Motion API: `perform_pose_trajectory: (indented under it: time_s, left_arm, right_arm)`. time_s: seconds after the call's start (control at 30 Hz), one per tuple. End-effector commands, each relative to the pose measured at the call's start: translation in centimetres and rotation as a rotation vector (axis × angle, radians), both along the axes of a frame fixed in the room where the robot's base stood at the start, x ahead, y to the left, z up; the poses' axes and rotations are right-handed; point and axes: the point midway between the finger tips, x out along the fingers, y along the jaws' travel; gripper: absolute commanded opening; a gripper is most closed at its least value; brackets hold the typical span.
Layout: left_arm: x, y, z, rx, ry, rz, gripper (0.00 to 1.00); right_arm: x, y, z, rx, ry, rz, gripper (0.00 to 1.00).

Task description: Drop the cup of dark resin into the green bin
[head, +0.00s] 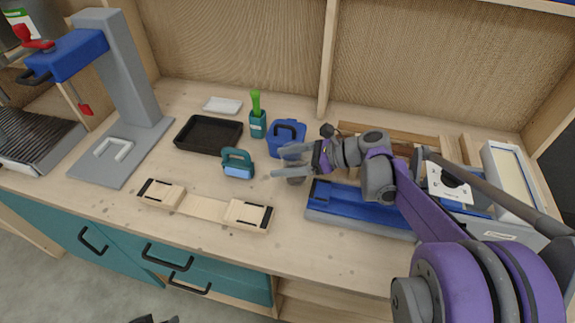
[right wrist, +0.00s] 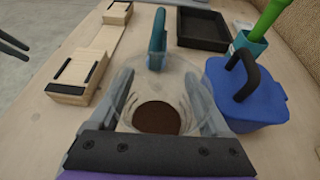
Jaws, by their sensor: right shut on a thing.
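A clear cup (right wrist: 160,78) with dark brown resin (right wrist: 157,117) in its bottom shows in the right wrist view. My right gripper (right wrist: 165,100) has a finger on each side of the cup and is shut on it. In the head view this gripper (head: 283,164) is above the bench, left of the blue tool; the cup is hard to make out there. A dark tip at the bottom edge of the head view seems to be my left gripper (head: 153,319); its jaws cannot be made out. I cannot make out a green bin in either view.
A blue container with a black handle (head: 287,138) is just behind the right gripper. Nearby are a teal-handled block (head: 238,163), a teal holder with a green handle (head: 257,123), a black tray (head: 208,134) and a wooden form (head: 205,207). The bench front is mostly clear.

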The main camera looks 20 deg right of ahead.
Motion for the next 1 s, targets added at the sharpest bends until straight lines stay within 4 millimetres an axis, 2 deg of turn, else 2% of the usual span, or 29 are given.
perform_pose_trajectory:
  time_s: [0.03, 0.2, 0.4, 0.57, 1.0]
  left_arm:
    - [0.0, 0.0, 0.3, 0.000, -0.001, 0.000, 0.50]
    - [0.1, 0.0, 0.8, 0.000, -0.003, 0.000, 0.50]
    - [0.1, 0.0, 1.2, 0.000, -0.004, 0.000, 0.50]
    - [0.1, 0.0, 1.2, 0.000, -0.004, 0.000, 0.50]
    - [0.1, 0.0, 1.2, 0.000, -0.004, 0.000, 0.50]
  right_arm:
    - [-0.1, 0.0, 1.2, 0.001, -0.001, 0.000, 0.50]
    - [0.0, 0.0, 4.8, 0.000, 0.000, -0.001, 0.50]
    - [0.0, 0.0, 7.7, 0.000, 0.000, -0.001, 0.50]
    - [0.0, 0.0, 8.5, 0.000, 0.000, -0.001, 0.50]
    - [0.0, 0.0, 8.4, 0.000, 0.000, 0.000, 0.50]
